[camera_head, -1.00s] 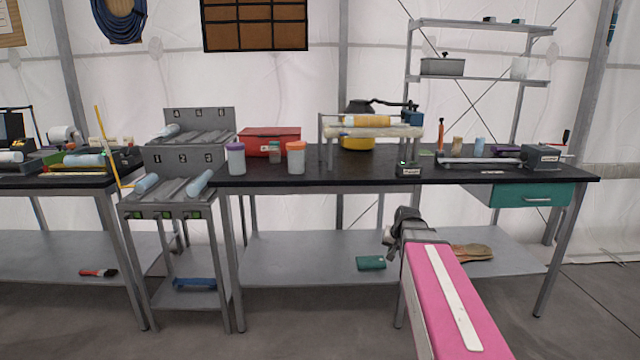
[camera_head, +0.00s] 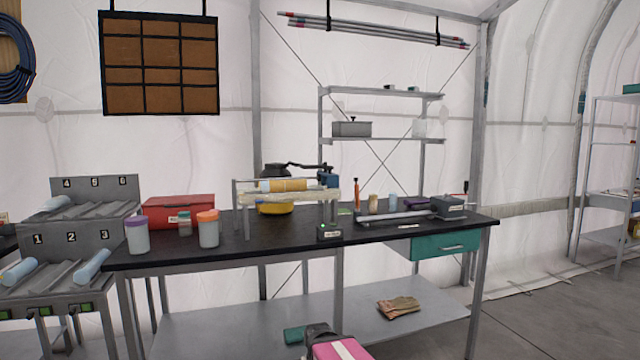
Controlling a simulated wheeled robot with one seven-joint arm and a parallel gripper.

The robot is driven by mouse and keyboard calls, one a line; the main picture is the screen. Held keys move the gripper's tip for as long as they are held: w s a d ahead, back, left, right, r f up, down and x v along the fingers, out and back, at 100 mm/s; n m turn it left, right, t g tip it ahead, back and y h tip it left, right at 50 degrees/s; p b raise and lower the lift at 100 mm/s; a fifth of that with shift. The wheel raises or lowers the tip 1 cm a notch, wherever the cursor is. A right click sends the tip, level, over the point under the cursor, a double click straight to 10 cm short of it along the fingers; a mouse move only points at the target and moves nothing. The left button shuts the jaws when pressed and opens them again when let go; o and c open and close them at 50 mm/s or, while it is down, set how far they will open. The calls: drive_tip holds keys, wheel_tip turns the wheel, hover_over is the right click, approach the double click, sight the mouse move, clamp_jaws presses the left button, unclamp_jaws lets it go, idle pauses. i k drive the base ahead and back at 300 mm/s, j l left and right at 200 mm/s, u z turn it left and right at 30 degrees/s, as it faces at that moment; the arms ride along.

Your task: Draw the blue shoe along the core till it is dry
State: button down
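A tan and pale-blue core (camera_head: 283,185) lies level across a pale stand (camera_head: 290,198) on the black-topped bench (camera_head: 300,240). A small blue block (camera_head: 328,178) sits at the stand's right end; I cannot tell whether it is the blue shoe. Wetness on the core is too small to see. The dark end of my arm, where my gripper (camera_head: 318,332) is, shows at the bottom edge, in front of the bench and well below its top. Its fingers cannot be made out. It is apart from the core.
A purple-lidded jar (camera_head: 137,235), an orange-lidded jar (camera_head: 208,229) and a red case (camera_head: 178,212) stand left on the bench. A numbered rack (camera_head: 75,240) is at far left. A long metal fixture (camera_head: 395,216) lies right, above a teal drawer (camera_head: 445,245). Floor at right is clear.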

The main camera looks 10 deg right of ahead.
sight(329, 179)
drive_tip(key=i+z, duration=0.35)
drive_tip(key=i, duration=0.65)
drive_tip(key=k+j+z, duration=0.15)
drive_tip(key=i, duration=0.05)
